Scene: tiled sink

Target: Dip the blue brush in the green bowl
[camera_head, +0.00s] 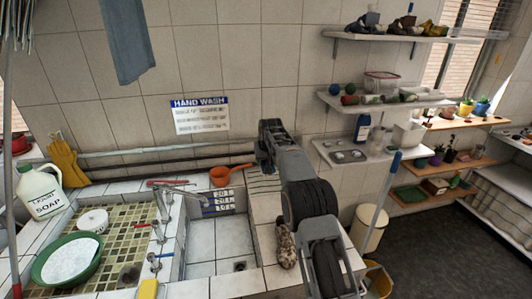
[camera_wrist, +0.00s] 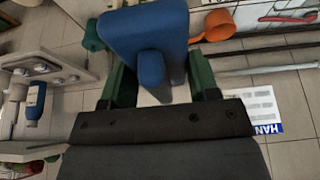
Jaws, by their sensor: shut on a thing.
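The green bowl (camera_head: 93,269) stands on the tiled counter at the lower left of the head view and has white, foamy-looking contents. My gripper (camera_head: 267,150) is raised near the back wall, above the counter to the right of the sink and far from the bowl. In the wrist view, the green fingers of my gripper (camera_wrist: 158,72) are shut on the blue brush (camera_wrist: 145,30). The brush's broad blue body fills the upper middle of that view. I cannot make out the brush in the head view, and its bristles are not clear.
The sink basin (camera_head: 218,248) lies between my gripper and the bowl, with a faucet (camera_head: 172,192) beside it. An orange pan (camera_head: 221,176) sits at the back. A soap jug (camera_head: 39,190) and white round container (camera_head: 92,221) stand near the bowl. Shelves (camera_head: 365,147) are to the right.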

